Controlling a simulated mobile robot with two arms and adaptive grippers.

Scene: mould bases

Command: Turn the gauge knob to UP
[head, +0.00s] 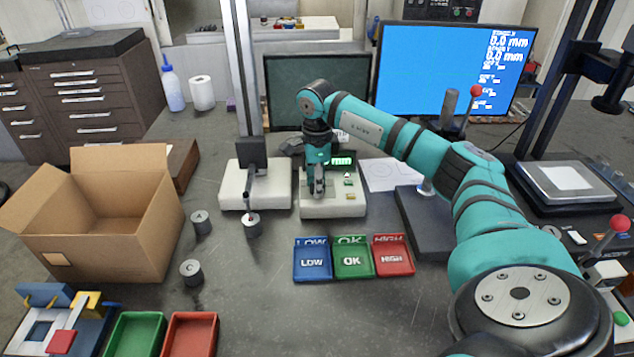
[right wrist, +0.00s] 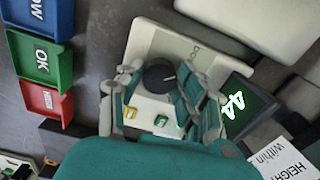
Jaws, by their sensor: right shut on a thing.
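The gauge's control box (head: 333,207) is a pale box on the bench with a green-lit display (head: 342,160) at its back. The dark round gauge knob (right wrist: 156,78) sits on its top, beside printed letters beginning "DO" (right wrist: 193,50). My right gripper (head: 318,190) points down over the box. In the right wrist view its fingers (right wrist: 160,72) stand on either side of the knob, shut on it. In the head view the gripper hides the knob. I cannot tell which way the knob points, and no UP label is readable. My left gripper is not in view.
The gauge stand (head: 255,183) with its probe over a grey cylinder (head: 252,226) is just left. Blue (head: 312,262), green (head: 353,260) and red (head: 393,258) trays lie in front. An open cardboard box (head: 100,225) stands left.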

